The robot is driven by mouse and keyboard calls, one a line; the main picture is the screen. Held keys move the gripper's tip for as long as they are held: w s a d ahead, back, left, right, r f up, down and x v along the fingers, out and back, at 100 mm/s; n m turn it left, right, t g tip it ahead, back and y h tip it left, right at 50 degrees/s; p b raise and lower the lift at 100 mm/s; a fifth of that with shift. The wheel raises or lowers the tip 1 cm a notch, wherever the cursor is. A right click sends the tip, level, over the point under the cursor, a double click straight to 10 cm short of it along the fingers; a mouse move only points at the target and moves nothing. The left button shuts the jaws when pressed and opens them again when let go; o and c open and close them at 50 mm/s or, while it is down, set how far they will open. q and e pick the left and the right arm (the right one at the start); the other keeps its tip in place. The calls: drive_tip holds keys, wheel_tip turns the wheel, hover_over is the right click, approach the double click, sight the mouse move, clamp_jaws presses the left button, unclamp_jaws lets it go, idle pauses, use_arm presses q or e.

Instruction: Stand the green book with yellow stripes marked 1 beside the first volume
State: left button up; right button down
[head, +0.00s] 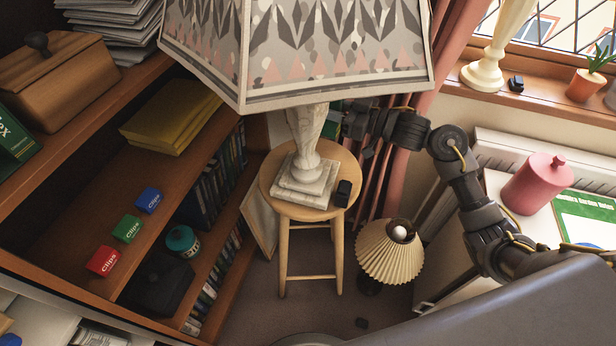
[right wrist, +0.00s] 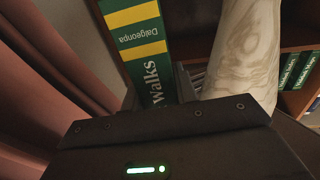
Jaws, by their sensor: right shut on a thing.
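The green book with yellow stripes (right wrist: 146,47) is in the right wrist view, its spine toward the camera with the lettering "Walks" and "Daigeonpa". Its mark 1 is not visible. My right gripper (right wrist: 160,108) is shut on it. In the head view my right arm reaches in from the right, and my right gripper (head: 347,124) is behind the lamp, partly hidden. Only a small green patch of the book (head: 333,117) shows there. Green volumes (right wrist: 295,70) stand on a shelf at the right of the right wrist view; I cannot tell which is the first. My left gripper is not in view.
A large lamp with a marble base (head: 306,180) stands on a round wooden stool (head: 268,184), close to my right gripper. Pink curtains (head: 380,180) hang behind. A bookcase (head: 75,215) with boxes and books is at left. A pleated lamp (head: 388,256) stands on the floor.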

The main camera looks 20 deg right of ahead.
sight(335, 130)
drive_tip(key=shift+n+g+y, duration=0.6)
drive_tip(key=shift+g, duration=0.1)
drive_tip(key=shift+w+d+f+b, duration=0.1)
drive_tip(key=shift+d+f, duration=0.25)
drive_tip(key=shift+f, duration=0.9)
drive_tip(key=shift+d+f+b, duration=0.15)
drive_tip(key=shift+d+f, duration=0.2)
drive_tip(key=shift+f, duration=0.95)
drive_tip(key=shift+w+d+f+b, duration=0.1)
drive_tip(key=shift+d+f, duration=0.25)
drive_tip(key=shift+f, duration=0.9)
wheel_tip(335, 130, down, 2)
drive_tip(key=shift+f, duration=0.45)
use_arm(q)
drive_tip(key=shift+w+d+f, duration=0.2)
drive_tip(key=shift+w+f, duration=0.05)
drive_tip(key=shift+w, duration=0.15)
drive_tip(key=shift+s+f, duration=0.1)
use_arm(e)
drive_tip(key=shift+f, duration=0.15)
drive_tip(key=c, duration=1.1)
unclamp_jaws()
drive_tip(key=shift+s, duration=0.1)
